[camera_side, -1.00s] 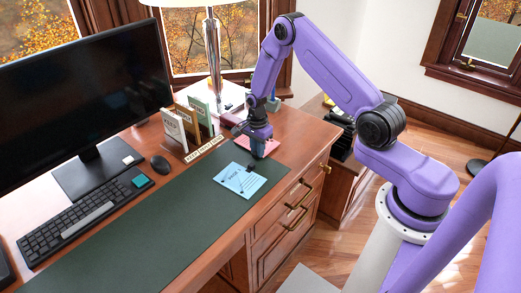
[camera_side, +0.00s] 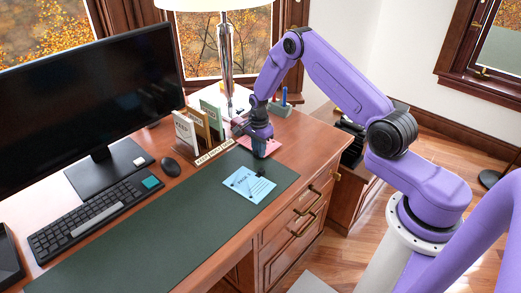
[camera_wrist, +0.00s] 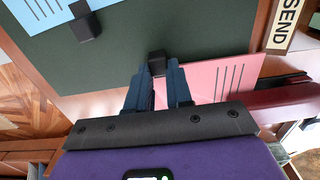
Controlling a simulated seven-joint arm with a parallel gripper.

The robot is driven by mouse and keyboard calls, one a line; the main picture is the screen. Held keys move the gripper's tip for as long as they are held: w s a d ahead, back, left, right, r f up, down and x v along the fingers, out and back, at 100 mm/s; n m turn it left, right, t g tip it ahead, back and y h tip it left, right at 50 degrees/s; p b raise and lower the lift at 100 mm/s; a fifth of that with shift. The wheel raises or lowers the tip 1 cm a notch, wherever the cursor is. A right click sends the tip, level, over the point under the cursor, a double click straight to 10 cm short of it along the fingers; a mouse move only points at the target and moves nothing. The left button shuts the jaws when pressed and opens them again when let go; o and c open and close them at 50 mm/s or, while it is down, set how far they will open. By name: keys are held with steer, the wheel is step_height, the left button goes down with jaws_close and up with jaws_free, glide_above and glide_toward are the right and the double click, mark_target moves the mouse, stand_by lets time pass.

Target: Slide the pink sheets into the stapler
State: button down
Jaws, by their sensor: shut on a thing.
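The pink sheets (camera_side: 273,147) lie flat on the desk at the far right end of the green mat. They also show in the wrist view (camera_wrist: 228,78), right of my fingers. A small black clip (camera_wrist: 157,58) sits at their edge. My gripper (camera_wrist: 156,72), pointing down in the side view (camera_side: 260,153), is shut on this clip. A dark red and black object (camera_wrist: 285,97), seemingly the stapler, is beside the sheets at right in the wrist view. In the side view it is mostly hidden behind my gripper. I cannot tell whether the sheets enter it.
Blue sheets (camera_side: 249,184) with a black clip lie on the green mat (camera_side: 150,235), near my gripper. A letter rack (camera_side: 203,127) and a lamp (camera_side: 226,60) stand behind to the left. A pen holder (camera_side: 281,108) stands behind. The mat's middle is clear.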

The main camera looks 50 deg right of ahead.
steer(key=c, duration=0.9)
jaws_free()
steer(key=shift+c, duration=0.2)
steer(key=shift+r, duration=0.15)
steer(key=shift+r, duration=3.35)
